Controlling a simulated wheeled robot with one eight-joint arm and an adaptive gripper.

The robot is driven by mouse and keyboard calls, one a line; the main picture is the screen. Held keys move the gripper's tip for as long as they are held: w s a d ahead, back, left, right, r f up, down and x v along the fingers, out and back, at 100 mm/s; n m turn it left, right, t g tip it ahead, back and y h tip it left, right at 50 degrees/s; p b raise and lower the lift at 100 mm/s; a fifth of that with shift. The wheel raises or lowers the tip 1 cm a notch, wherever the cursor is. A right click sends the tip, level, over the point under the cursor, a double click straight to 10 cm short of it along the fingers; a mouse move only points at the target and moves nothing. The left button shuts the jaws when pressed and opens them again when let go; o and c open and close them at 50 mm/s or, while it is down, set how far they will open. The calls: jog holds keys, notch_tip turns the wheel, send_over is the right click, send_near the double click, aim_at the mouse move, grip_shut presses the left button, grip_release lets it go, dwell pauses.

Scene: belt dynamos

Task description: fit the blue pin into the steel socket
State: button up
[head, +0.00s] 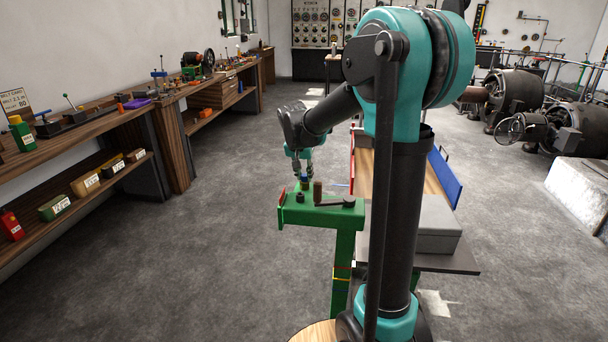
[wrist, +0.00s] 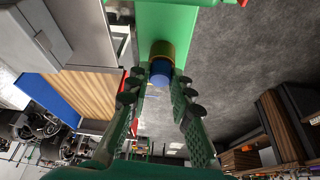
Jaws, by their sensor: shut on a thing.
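My gripper (head: 303,178) is over the green stand (head: 325,218) in the head view, pointing down. In the wrist view my gripper (wrist: 160,80) has its fingertips on either side of the blue pin (wrist: 161,73) and is shut on it. A brass-coloured round part (wrist: 162,49) shows just beyond the pin; I cannot tell whether they touch. A small dark grey cylinder (head: 300,198), perhaps the steel socket, stands on the stand just below and in front of my gripper.
A crank with a brown knob (head: 318,192) is on the stand, close to the right of my gripper. A grey box (head: 437,229) and a blue panel (head: 444,177) are farther right. A wooden workbench (head: 85,137) runs along the left wall, with open floor between.

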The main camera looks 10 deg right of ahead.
aim_at(304, 176)
grip_shut()
jog(key=shift+r, duration=2.25)
jog(key=shift+r, duration=0.1)
